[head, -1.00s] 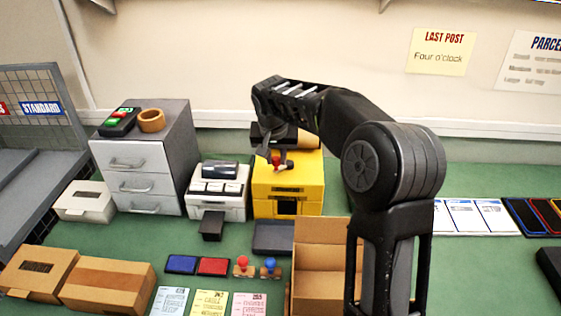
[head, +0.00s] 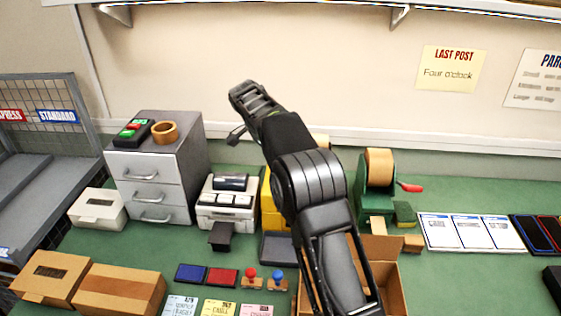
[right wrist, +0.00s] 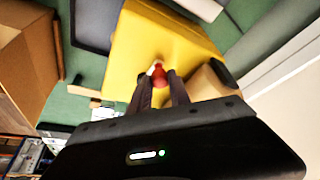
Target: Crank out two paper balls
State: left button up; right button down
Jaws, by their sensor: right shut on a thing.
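The yellow machine (head: 267,212) stands on the green bench; my right arm hides most of it in the head view. Its yellow body (right wrist: 140,45) shows large in the right wrist view, with a red crank knob (right wrist: 160,77) in front. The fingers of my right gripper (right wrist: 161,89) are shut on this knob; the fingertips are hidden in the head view. A dark shallow tray (head: 276,247) lies in front of the machine, partly behind my arm. I see no paper balls. My left gripper is out of view.
A white printer-like device (head: 228,204) and a grey drawer unit (head: 155,170) stand left of the machine. An open cardboard box (head: 385,275) sits in front right. A green tape dispenser (head: 368,208) with a red handle stands right. Stamps and ink pads lie in front.

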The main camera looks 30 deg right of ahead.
jog(key=shift+w+d+m, duration=0.1)
jog(key=shift+w+m, duration=0.1)
jog(key=shift+m, duration=0.3)
jog(key=c, duration=1.2)
grip_release()
jog(key=shift+c, duration=0.2)
